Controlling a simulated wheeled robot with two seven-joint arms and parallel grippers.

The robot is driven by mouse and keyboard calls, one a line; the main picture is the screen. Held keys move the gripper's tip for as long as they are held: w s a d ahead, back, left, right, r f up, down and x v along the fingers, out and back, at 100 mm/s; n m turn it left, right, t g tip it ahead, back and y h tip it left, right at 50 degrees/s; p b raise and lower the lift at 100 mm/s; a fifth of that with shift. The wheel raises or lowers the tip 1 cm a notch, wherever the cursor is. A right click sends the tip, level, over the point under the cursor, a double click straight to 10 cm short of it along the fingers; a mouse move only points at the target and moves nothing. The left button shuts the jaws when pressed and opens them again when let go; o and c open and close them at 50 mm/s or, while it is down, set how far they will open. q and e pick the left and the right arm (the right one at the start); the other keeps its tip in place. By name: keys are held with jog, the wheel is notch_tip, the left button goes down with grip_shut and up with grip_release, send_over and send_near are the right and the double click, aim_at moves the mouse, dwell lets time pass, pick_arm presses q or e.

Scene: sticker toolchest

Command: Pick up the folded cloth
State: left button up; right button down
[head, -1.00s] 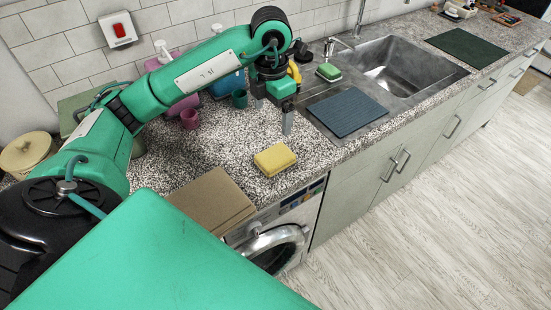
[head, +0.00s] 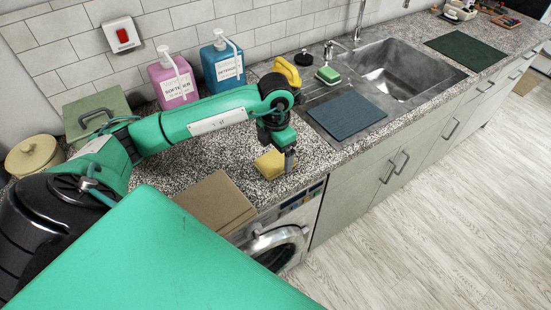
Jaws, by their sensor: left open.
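The folded cloth (head: 267,166) is yellow and lies on the speckled counter near its front edge, above the washing machine. My left gripper (head: 284,162) points down at the cloth from above, with a fingertip at its right side. The gripper is open and covers part of the cloth. I cannot tell whether a finger touches it. My right gripper is not in view.
A brown flat board (head: 216,203) lies left of the cloth. Pink (head: 173,84) and blue (head: 222,66) pump bottles stand by the wall. A yellow-handled item (head: 288,72), a green sponge (head: 328,75) and a blue-grey mat (head: 346,115) are near the sink (head: 395,75).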

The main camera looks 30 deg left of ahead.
pick_arm(q)
jog(key=shift+f, duration=0.95)
jog(key=c, duration=1)
jog(key=shift+r, duration=0.15)
notch_tip(320, 180, up, 10)
jog(key=b, duration=0.2)
notch_tip(320, 180, up, 10)
send_over(276, 158)
jog(key=shift+s, duration=0.15)
